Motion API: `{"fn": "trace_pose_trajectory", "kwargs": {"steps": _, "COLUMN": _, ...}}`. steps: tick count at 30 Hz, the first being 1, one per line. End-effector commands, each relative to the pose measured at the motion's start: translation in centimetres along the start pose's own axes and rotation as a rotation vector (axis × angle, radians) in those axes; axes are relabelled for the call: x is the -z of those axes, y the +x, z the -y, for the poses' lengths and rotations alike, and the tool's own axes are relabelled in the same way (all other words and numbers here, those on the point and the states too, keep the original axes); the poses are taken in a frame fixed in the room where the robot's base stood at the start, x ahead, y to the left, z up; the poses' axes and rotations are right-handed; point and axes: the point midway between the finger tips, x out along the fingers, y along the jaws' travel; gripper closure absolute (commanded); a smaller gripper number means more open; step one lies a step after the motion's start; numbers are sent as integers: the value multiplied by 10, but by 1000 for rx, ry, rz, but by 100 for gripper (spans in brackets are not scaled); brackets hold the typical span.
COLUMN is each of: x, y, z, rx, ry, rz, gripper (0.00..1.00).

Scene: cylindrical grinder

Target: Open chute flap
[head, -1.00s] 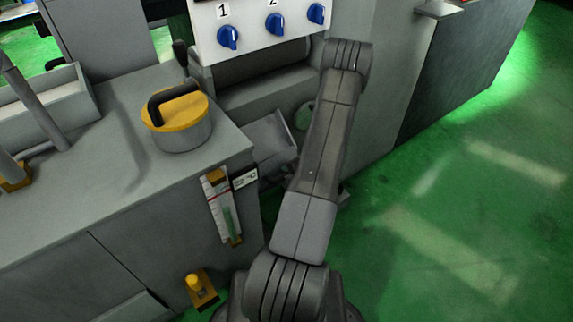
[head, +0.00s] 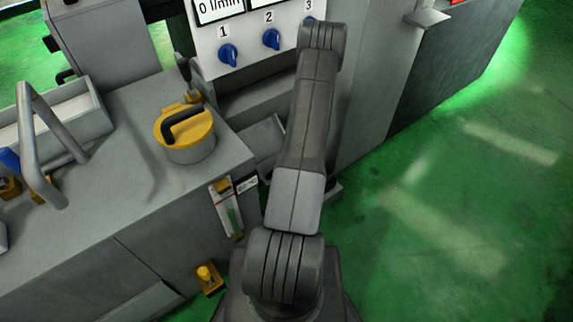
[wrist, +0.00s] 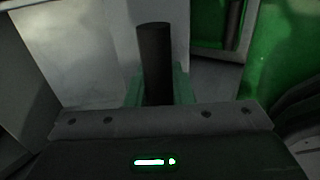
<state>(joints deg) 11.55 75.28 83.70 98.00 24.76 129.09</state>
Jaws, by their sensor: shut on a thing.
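In the wrist view, a dark upright cylindrical bar (wrist: 154,60), which looks like the flap's handle, stands between the green fingers of my gripper (wrist: 157,88). My gripper is shut on it. A pale grey panel (wrist: 95,55) behind the bar looks like the chute flap; I cannot tell how far it is open. In the head view, a grey chute-like piece (head: 262,140) shows beside the machine's base, partly hidden by my arm. My gripper is hidden behind the arm there.
A grey cabinet (head: 130,200) stands at left, bearing a yellow-lidded pot (head: 187,135) and a bent grey tube handle (head: 45,150). A panel with blue knobs (head: 271,40) is above the chute. A yellow fitting (head: 208,278) sits low. Green floor (head: 450,200) at right is clear.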

Motion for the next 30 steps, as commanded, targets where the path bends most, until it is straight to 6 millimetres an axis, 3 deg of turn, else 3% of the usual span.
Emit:
{"fn": "trace_pose_trajectory", "kwargs": {"steps": 7, "x": 1, "y": -13, "z": -11, "rx": 4, "ry": 0, "rz": -2, "gripper": 100}}
{"fn": "trace_pose_trajectory", "kwargs": {"steps": 30, "x": 0, "y": -15, "z": -16, "rx": 5, "ry": 1, "rz": -1, "gripper": 100}}
